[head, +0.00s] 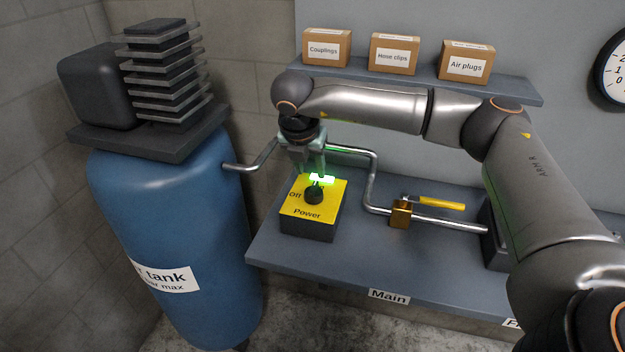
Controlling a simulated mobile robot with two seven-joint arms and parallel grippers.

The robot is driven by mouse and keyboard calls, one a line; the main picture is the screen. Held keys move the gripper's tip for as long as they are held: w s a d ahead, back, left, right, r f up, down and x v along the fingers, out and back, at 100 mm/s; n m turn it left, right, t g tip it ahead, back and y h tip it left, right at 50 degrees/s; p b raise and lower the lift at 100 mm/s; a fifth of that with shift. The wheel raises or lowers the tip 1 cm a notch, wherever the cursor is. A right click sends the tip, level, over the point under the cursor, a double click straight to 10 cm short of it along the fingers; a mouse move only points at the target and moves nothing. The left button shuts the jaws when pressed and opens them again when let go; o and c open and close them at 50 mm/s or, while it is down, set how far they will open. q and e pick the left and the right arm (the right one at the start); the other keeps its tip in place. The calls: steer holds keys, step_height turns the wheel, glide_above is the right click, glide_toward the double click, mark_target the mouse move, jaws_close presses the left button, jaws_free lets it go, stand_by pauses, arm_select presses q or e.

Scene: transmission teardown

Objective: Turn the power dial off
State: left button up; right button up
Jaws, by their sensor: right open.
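The power dial (313,195) is a black knob on the yellow top of the power box (308,227), which stands at the left end of the grey shelf. The yellow face reads "Off" on the left and "Power" in front. A bright green glow shows just behind the knob. My right gripper (315,176) points down over the back of the box, just above and behind the knob. It is open, and its fingertips are partly lost in the glow. I cannot tell whether it touches the dial. My left gripper is not in view.
A blue tank (180,230) stands close to the left of the box. A metal pipe (374,180) runs behind it to a brass valve with a yellow handle (440,203). An upper shelf (400,78) holds three cartons above my arm.

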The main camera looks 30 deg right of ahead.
mark_target(314, 187)
steer(key=x, duration=0.6)
steer(key=shift+w+f+p, duration=0.1)
steer(key=shift+f+p, duration=0.3)
jaws_close()
